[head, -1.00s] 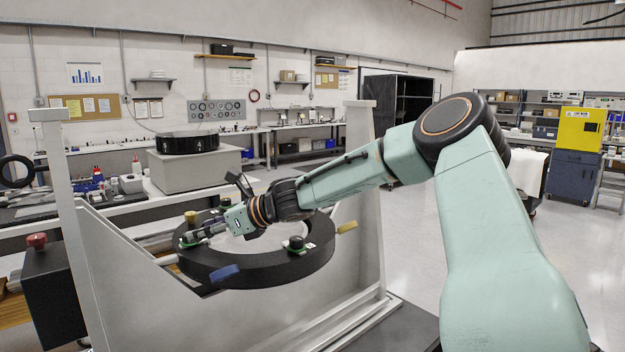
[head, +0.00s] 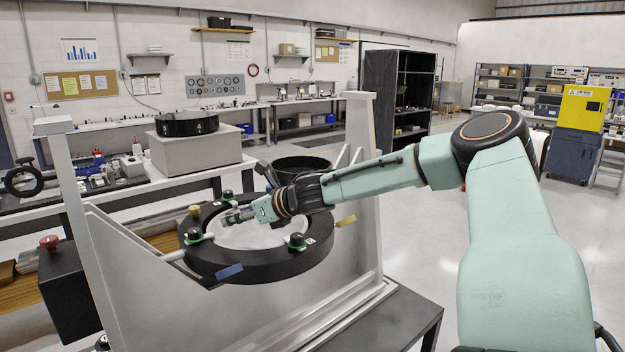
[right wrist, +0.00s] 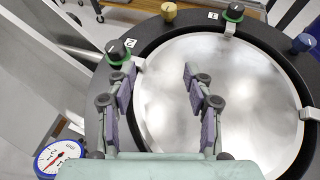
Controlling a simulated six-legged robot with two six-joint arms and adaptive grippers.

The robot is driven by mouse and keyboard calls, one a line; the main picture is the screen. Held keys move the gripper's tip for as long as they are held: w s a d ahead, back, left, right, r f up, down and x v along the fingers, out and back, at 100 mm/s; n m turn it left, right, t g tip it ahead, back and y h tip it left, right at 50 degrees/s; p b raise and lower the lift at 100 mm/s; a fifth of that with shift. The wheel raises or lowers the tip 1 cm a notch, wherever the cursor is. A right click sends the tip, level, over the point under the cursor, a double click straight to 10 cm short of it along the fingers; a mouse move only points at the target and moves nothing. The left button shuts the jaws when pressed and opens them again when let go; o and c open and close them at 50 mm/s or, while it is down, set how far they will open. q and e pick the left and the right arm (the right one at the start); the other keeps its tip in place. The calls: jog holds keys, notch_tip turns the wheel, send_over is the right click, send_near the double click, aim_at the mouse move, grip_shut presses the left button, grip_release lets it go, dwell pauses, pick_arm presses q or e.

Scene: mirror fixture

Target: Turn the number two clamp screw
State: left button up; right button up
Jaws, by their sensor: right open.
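A round mirror (right wrist: 240,90) lies in a black ring (head: 255,268) in a grey frame. Black clamp screws with green collars stand on the ring: one at the front right (head: 297,241), one at the left (head: 193,236) and one at the back (head: 227,196). In the right wrist view one screw (right wrist: 116,51) is just left of my fingers and another (right wrist: 234,13) is farther off at the top. Their small white labels are too small to read surely. My right gripper (head: 234,214) is open and empty above the mirror's left part; its fingers (right wrist: 158,82) also show in the right wrist view. My left gripper is out of view.
A dial gauge (right wrist: 58,158) is at the lower left of the wrist view. The frame's upright plates (head: 362,180) flank the ring. A black box with a red button (head: 49,242) stands left.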

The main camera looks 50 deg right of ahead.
jog(key=d+m+h, duration=0.2)
jog(key=d, duration=0.2)
jog(key=d+m+g+h, duration=0.1)
jog(key=d+m+h, duration=0.1)
jog(key=d, duration=0.3)
jog(key=s+d+r+m+g+h, duration=0.1)
jog(key=d+m+h, duration=0.1)
jog(key=d, duration=0.3)
jog(key=shift+d+m, duration=0.2)
jog(key=shift+m, duration=0.6)
jog(key=shift+s+d+r+m+g+h, duration=0.4)
jog(key=shift+s+d+m+g, duration=0.35)
jog(key=shift+d, duration=0.45)
jog(key=shift+s+d+r+m+g+h, duration=0.3)
jog(key=shift+s+d+m+g+h, duration=0.25)
jog(key=shift+d+m, duration=0.5)
jog(key=shift+s+d+r+m+g+h, duration=0.4)
jog(key=shift+s+d+m+g, duration=0.25)
jog(key=shift+d, duration=0.7)
jog(key=shift+s, duration=0.15)
jog(key=shift+w+f, duration=0.1)
jog(key=shift+w, duration=0.1)
